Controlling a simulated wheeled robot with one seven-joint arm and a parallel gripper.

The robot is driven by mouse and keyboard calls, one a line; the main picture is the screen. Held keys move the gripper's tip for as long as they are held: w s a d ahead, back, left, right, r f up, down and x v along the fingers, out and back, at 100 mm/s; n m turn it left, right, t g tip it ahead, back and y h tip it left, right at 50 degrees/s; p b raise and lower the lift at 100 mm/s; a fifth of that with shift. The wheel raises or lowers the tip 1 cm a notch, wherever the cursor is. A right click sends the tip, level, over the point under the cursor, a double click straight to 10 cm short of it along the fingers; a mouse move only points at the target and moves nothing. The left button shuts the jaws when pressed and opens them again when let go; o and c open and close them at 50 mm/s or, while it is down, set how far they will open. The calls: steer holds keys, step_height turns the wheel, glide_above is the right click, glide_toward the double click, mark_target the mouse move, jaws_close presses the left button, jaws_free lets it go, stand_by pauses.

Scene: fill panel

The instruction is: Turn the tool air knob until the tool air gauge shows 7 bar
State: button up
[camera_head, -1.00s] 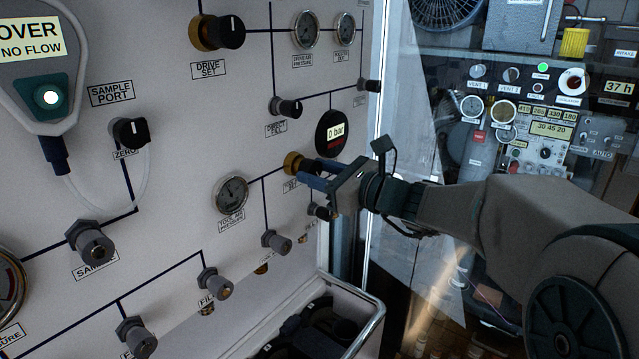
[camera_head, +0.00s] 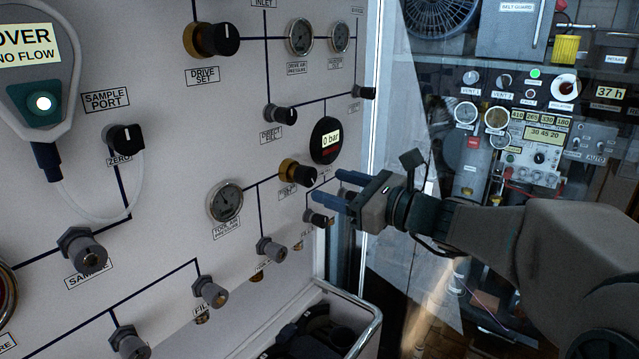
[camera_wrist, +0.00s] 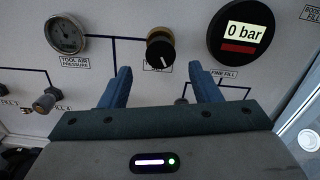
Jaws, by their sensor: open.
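The tool air knob (camera_head: 297,172), black with a brass collar, sits on the white panel; its label is partly hidden in the wrist view, where the knob (camera_wrist: 160,48) shows between and beyond my fingertips. My gripper (camera_head: 335,187) is open and empty, off the panel just right of and below the knob, not touching it. The tool air pressure gauge (camera_head: 225,200) is a round dial left of the knob; it also shows in the wrist view (camera_wrist: 64,34). Its needle is too small to read surely.
A round black display (camera_head: 326,140) reading 0 bar is above right of the knob. The fine fill knob (camera_head: 318,217) is just below my fingers. A valve (camera_head: 270,249) stands out below. A metal-railed bin (camera_head: 368,338) is under the panel.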

mark_target(309, 177)
steer(key=v, duration=0.8)
steer(key=shift+s, duration=0.15)
steer(key=shift+r, duration=0.1)
stand_by(2.0)
steer(key=w+a+n+p, duration=0.2)
steer(key=w+a, duration=0.1)
steer(key=a, duration=0.1)
steer(key=w+a+n+t+p, duration=0.1)
steer(key=w+a+p, duration=0.2)
steer(key=a, duration=0.1)
steer(key=w+a+n+h+p, duration=0.1)
steer(key=w+a+n+p, duration=0.1)
steer(key=w+a, duration=0.1)
steer(key=shift+w+a+r+n+t, duration=0.2)
steer(key=shift+a+n+t, duration=0.1)
steer(key=shift+a, duration=0.15)
steer(key=shift+s, duration=0.1)
steer(key=c, duration=1)
